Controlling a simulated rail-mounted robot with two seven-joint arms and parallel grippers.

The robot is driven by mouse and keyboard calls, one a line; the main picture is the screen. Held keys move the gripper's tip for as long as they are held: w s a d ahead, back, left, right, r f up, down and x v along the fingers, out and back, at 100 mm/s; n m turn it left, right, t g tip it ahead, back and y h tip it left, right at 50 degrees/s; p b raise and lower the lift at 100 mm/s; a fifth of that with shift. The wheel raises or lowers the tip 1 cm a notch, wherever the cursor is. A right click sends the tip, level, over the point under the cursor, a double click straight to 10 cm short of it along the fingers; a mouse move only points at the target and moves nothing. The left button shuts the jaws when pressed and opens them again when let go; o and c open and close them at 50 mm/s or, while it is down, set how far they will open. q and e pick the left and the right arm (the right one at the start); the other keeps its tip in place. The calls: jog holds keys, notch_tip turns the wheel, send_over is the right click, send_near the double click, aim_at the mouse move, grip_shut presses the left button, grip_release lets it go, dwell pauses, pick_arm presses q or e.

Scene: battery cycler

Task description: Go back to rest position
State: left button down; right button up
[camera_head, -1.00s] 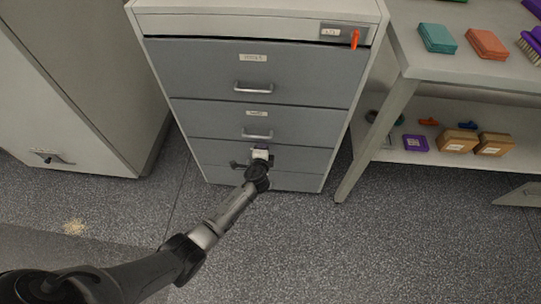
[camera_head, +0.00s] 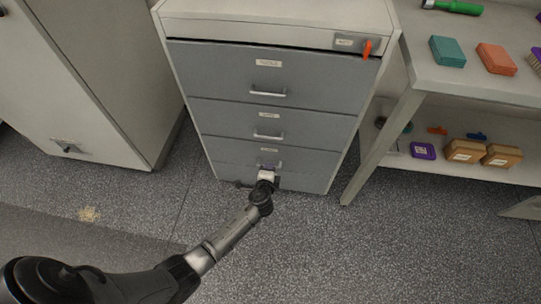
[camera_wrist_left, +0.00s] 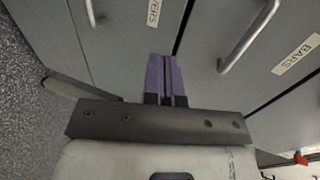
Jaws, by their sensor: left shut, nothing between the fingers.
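My left gripper (camera_head: 267,170) reaches in from the bottom left, low in front of the grey drawer cabinet (camera_head: 270,78). Its purple fingers (camera_wrist_left: 165,78) are together with nothing between them in the left wrist view. In the head view they overlap the area just below the third drawer's handle (camera_head: 270,164). Whether they touch the drawer front cannot be told. My right gripper is not in view.
The cabinet's drawers look closed; an orange-red lever (camera_head: 367,47) is at its upper right. A shelf table (camera_head: 473,83) on the right holds teal and orange blocks, with boxes below. A pale cabinet (camera_head: 90,80) stands at the left. Open speckled floor (camera_head: 330,250) lies in front.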

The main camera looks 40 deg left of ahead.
pick_arm(q)
jog(key=v, duration=0.1)
jog(key=p+v, duration=0.1)
jog(key=v, duration=0.3)
jog(key=shift+w+r+p, duration=0.1)
jog(key=shift+r+p, duration=0.2)
jog(key=shift+p, duration=0.1)
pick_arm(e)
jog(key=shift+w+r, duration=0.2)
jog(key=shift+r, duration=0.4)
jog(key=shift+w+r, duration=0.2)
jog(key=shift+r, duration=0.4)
pick_arm(q)
jog(key=shift+w, duration=0.1)
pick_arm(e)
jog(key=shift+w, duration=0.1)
